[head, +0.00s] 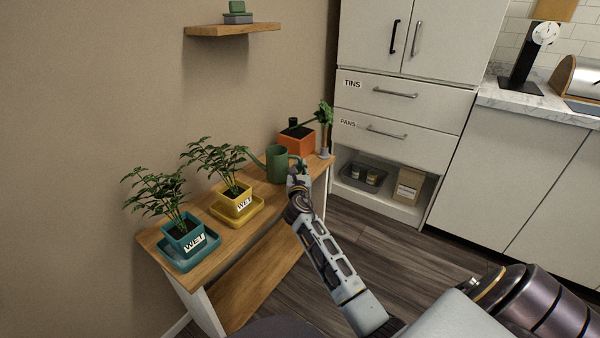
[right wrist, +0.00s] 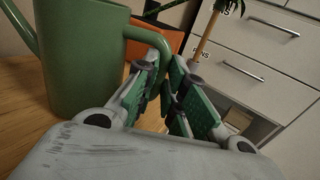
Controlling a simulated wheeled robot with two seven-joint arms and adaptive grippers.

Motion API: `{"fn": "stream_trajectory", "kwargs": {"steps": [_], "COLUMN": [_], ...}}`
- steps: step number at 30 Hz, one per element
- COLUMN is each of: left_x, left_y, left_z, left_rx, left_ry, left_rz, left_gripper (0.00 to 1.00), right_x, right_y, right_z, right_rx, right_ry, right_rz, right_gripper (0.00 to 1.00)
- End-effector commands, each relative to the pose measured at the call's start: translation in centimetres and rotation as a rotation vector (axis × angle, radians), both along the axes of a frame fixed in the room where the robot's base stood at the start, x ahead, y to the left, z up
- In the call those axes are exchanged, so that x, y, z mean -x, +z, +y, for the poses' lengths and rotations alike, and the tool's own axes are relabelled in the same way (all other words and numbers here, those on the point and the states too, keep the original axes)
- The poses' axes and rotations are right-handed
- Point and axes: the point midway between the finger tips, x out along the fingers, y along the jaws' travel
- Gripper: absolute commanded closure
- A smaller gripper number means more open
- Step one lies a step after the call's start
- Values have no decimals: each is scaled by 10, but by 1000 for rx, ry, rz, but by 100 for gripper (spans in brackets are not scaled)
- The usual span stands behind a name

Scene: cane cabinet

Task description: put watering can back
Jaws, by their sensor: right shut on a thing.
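The green watering can (head: 277,164) is upright over the far part of the wooden bench (head: 214,226), its spout pointing left toward the plants. Whether its base touches the wood is hard to tell. My right gripper (head: 297,168) is at the can's right side. In the right wrist view the can (right wrist: 82,65) fills the left, and the gripper's green-padded fingers (right wrist: 168,82) are shut on its handle (right wrist: 153,40). My left gripper is not in view.
A yellow pot (head: 236,204) and a teal pot (head: 185,239), both labelled WET, stand left on the bench. An orange planter (head: 297,143) and a small palm-like plant (head: 325,120) stand behind the can. A wall shelf (head: 232,29) hangs above; a cabinet (head: 400,120) stands right.

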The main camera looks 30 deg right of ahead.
Motion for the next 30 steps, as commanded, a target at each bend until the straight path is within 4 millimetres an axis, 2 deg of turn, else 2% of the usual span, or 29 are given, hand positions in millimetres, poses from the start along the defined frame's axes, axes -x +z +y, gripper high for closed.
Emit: {"fn": "stream_trajectory", "kwargs": {"steps": [16, 17, 21, 22, 30], "left_x": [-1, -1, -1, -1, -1], "left_y": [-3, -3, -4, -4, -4], "left_z": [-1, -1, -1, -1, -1], "left_rx": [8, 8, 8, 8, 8], "left_ry": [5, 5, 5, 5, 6], "left_rz": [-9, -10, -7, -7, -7], "left_gripper": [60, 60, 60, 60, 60], "right_x": [0, 0, 0, 0, 0], "right_y": [-3, -5, -5, -5, -5], "right_z": [0, 0, 0, 0, 0], "right_rx": [0, 0, -1, -1, -1], "right_ry": [1, 0, 0, 0, 0], "right_rz": [-4, -1, -1, -1, -1], "right_gripper": [100, 87, 69, 67, 67]}}
